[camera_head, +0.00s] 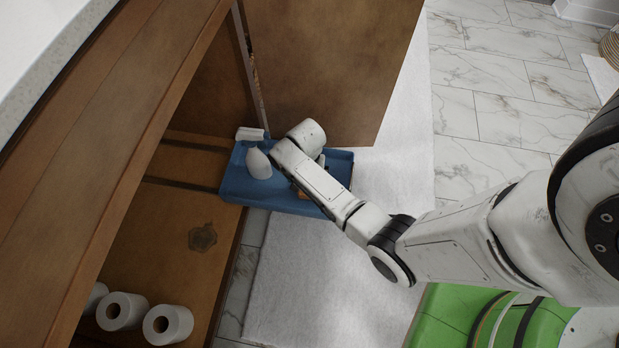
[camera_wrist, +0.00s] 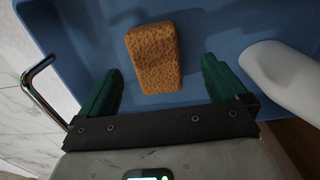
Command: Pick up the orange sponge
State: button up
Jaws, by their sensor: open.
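The orange sponge (camera_wrist: 154,58) lies in the blue tray (camera_wrist: 60,22), seen in the wrist view ahead of and between my fingers. My gripper (camera_wrist: 160,82) is open, with its two green fingers spread apart and nothing held between them. In the head view, my arm reaches over the blue tray (camera_head: 237,180) and hides most of what lies under it. Only a small orange patch of the sponge (camera_head: 301,194) shows beside my arm. I cannot tell the exact height of my fingers above the sponge.
A white spray bottle (camera_head: 258,163) stands in the tray; its white body (camera_wrist: 285,78) is right of my right finger. An open cabinet door (camera_head: 330,60) rises behind the tray. Toilet rolls (camera_head: 168,324) sit in the cabinet at lower left. A white rug (camera_head: 320,290) lies below.

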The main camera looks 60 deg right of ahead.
jog(key=f+b, duration=0.2)
jog(key=d+f+b, duration=0.1)
jog(key=f+b, duration=0.1)
jog(key=f, duration=0.1)
jog(key=shift+s+d+f, duration=0.1)
jog(key=shift+c, duration=0.3)
jog(key=c, duration=1)
jog(key=shift+r, duration=0.2)
jog(key=shift+r+p, duration=0.55)
jog(key=shift+p, duration=0.05)
notch_tip(320, 180, up, 3)
jog(key=shift+f+p, duration=0.2)
jog(key=shift+p, duration=0.65)
jog(key=s+r+p, duration=0.2)
jog(key=s+r, duration=0.1)
jog(key=s, duration=0.1)
jog(key=s+d+r+p, duration=0.1)
jog(key=s+r+p, duration=0.2)
jog(key=s, duration=0.2)
jog(key=s+d+r+p, duration=0.1)
jog(key=s+r+p, duration=0.2)
jog(key=s, duration=0.2)
